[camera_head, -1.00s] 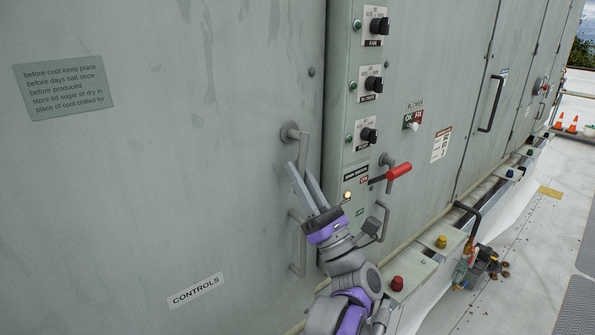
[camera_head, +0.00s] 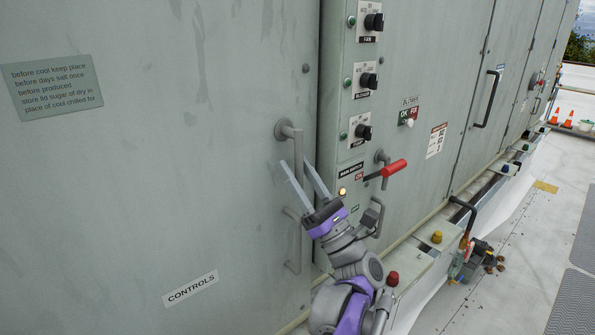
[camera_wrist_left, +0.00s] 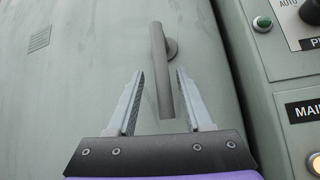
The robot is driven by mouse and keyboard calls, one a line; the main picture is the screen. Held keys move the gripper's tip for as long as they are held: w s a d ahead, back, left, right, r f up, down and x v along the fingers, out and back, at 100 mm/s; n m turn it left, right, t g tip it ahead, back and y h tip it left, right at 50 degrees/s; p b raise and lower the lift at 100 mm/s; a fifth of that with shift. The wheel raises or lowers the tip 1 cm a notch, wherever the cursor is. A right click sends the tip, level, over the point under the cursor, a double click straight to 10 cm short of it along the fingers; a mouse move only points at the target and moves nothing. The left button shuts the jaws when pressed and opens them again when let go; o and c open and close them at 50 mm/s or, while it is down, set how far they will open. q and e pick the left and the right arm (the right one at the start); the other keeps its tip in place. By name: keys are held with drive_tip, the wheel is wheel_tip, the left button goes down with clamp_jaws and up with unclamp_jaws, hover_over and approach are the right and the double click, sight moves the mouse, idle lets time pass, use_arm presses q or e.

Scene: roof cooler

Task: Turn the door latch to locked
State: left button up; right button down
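The door latch (camera_head: 298,148) is a grey lever on a round pivot near the right edge of the large grey-green door (camera_head: 150,180). Its lever hangs downward, close to vertical. In the left wrist view the latch (camera_wrist_left: 162,80) runs down between my two fingers, with its pivot beyond the fingertips. My left gripper (camera_head: 296,163) is open, with one finger on each side of the lever; it also shows open in the left wrist view (camera_wrist_left: 160,72). I see a gap between each finger and the lever, and I cannot tell their depth exactly. My right gripper is not in view.
A grey pull handle (camera_head: 293,242) sits on the door below the latch. Right of the door seam, a panel carries black knobs (camera_head: 369,81) and a red-handled switch (camera_head: 393,168). A ledge with a red button (camera_head: 392,279) lies below.

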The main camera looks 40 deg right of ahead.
use_arm(q)
drive_tip(key=shift+s+f, duration=0.1)
drive_tip(key=shift+s+f, duration=0.15)
drive_tip(key=shift+f, duration=0.1)
drive_tip(key=s+d+b, duration=0.2)
drive_tip(key=s, duration=1)
drive_tip(key=shift+d+y, duration=0.3)
drive_tip(key=shift+d, duration=0.1)
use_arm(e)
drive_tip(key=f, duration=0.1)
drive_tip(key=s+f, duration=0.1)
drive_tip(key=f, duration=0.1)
use_arm(q)
drive_tip(key=shift+f, duration=0.1)
drive_tip(key=shift+s, duration=0.1)
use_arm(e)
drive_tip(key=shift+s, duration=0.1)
